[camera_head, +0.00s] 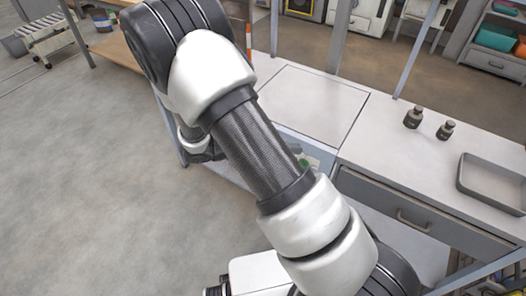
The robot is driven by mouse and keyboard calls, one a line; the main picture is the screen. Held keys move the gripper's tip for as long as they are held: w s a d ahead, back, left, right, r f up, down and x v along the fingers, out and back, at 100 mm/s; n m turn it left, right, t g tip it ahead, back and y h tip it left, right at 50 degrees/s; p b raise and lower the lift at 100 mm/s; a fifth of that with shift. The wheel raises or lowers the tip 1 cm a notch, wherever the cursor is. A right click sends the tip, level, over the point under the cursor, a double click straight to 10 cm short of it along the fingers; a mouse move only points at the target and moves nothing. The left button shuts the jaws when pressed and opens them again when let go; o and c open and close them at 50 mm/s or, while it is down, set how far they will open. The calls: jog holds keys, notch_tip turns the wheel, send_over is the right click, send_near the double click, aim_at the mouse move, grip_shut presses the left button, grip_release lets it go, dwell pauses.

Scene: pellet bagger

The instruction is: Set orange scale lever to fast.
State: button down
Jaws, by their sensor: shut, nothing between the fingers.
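My own arm crosses the middle of the head view and hides much of the bench front. My gripper does not show; only a small dark and white part of my arm shows below the upper joint on the left. I cannot make out the orange scale lever for certain. A thin upright orange strip (248,38) stands just right of my arm's upper joint, and I cannot tell whether it belongs to the lever. A blue-grey panel (290,144) with a small green mark shows partly behind my forearm. No fast marking is readable.
The white bench top (385,135) carries two dark weights (413,117) and a grey tray (490,182) at the right. A drawer with a handle (413,221) is below. Metal posts (418,50) rise from the bench. The floor (80,180) at left is clear.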

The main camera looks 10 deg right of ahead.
jog(key=w+a+f+n+t+y+b, duration=0.1)
jog(key=w+a+f+n+t, duration=0.1)
jog(key=f+n+t, duration=0.5)
jog(key=w+a+f+n+t+y+b, duration=0.1)
jog(key=a+f+n+t, duration=0.3)
jog(key=f+n+t, duration=0.4)
notch_tip(320, 180, down, 9)
jog(key=w+n+y, duration=0.1)
jog(key=n, duration=0.5)
jog(key=shift+a+f+n, duration=0.15)
jog(key=shift+a+n, duration=0.05)
jog(key=shift+n, duration=0.2)
jog(key=w+d+r+b, duration=0.1)
jog(key=w+d+r, duration=0.2)
jog(key=w, duration=0.7)
jog(key=shift+w+r+b, duration=0.15)
jog(key=shift+w+b, duration=0.15)
jog(key=shift+w, duration=0.1)
jog(key=shift+r, duration=0.1)
